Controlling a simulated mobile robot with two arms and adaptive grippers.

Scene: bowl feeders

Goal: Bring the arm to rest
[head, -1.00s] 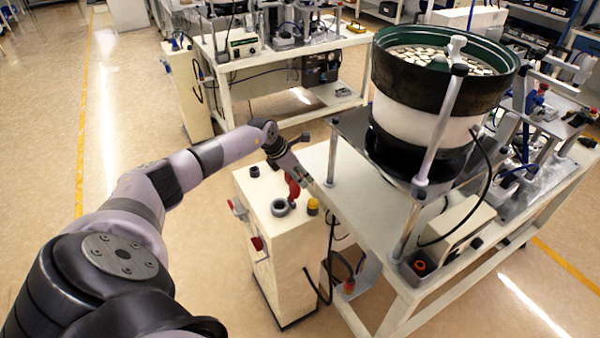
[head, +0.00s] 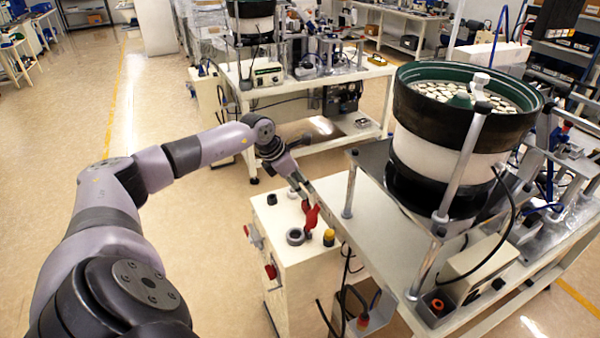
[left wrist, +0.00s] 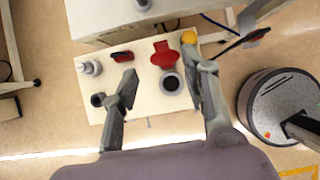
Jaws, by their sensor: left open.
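My left arm (head: 110,215) comes in from the left and reaches out over a cream control cabinet (head: 310,265). My left gripper (head: 303,186) hangs above the cabinet top, just behind a red handle (head: 311,214). In the left wrist view my left gripper (left wrist: 168,82) has its two fingers wide apart with nothing between them. The red handle (left wrist: 164,54) and a grey ring (left wrist: 170,83) lie below the gap between the fingers. The gripper looks clear of them. My right gripper is in neither view.
A yellow knob (head: 328,237) and dark knob (head: 271,199) stand on the cabinet. A workbench (head: 385,240) with a large bowl feeder (head: 433,150) stands close on the right. Another bench (head: 290,92) is behind. Open floor (head: 55,130) lies to the left.

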